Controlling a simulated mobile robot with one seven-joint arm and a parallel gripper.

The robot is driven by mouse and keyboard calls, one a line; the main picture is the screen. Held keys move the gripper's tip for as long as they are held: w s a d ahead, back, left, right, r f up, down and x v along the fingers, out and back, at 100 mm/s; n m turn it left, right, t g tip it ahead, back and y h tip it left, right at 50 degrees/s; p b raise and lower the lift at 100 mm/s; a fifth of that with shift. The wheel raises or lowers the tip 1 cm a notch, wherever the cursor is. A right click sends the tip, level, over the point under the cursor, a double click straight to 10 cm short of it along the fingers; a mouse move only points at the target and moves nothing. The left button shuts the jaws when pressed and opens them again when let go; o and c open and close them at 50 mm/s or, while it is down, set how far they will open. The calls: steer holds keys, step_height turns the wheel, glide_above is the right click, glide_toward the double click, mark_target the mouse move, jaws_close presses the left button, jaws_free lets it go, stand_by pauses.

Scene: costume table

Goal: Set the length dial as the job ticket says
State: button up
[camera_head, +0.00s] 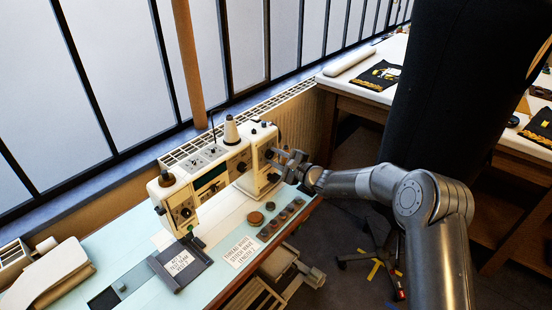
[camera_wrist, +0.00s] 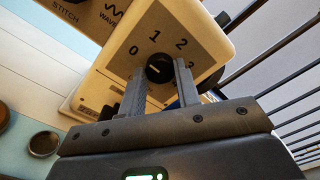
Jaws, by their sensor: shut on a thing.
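The length dial (camera_wrist: 160,69) is a round black knob on the cream end face of the sewing machine (camera_head: 215,180). Printed figures 0, 1 and 2 arc around it, and a further figure at the right is partly hidden by a finger. A pale mark on the knob seems to lie toward its left side, but its exact setting is unclear. My gripper (camera_wrist: 160,76) is shut on the dial, one finger on each side. In the head view my gripper (camera_head: 281,158) is at the machine's right end. The job ticket (camera_head: 240,252) lies on the table; it seems to read thread white, stitch wave, length 2.
A dark tray (camera_head: 180,268) with a second card sits left of the ticket. Round bobbins (camera_head: 256,218) and a dark strip of small round pieces lie near the table's right edge. A window and heater are behind.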

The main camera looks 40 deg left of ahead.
steer(key=m, duration=0.4)
steer(key=shift+m, duration=0.3)
steer(key=m, duration=0.4)
steer(key=shift+m, duration=0.3)
steer(key=m, duration=0.4)
steer(key=shift+w+m, duration=0.1)
steer(key=shift+m, duration=2.1)
steer(key=o, duration=1)
steer(key=shift+c, duration=0.2)
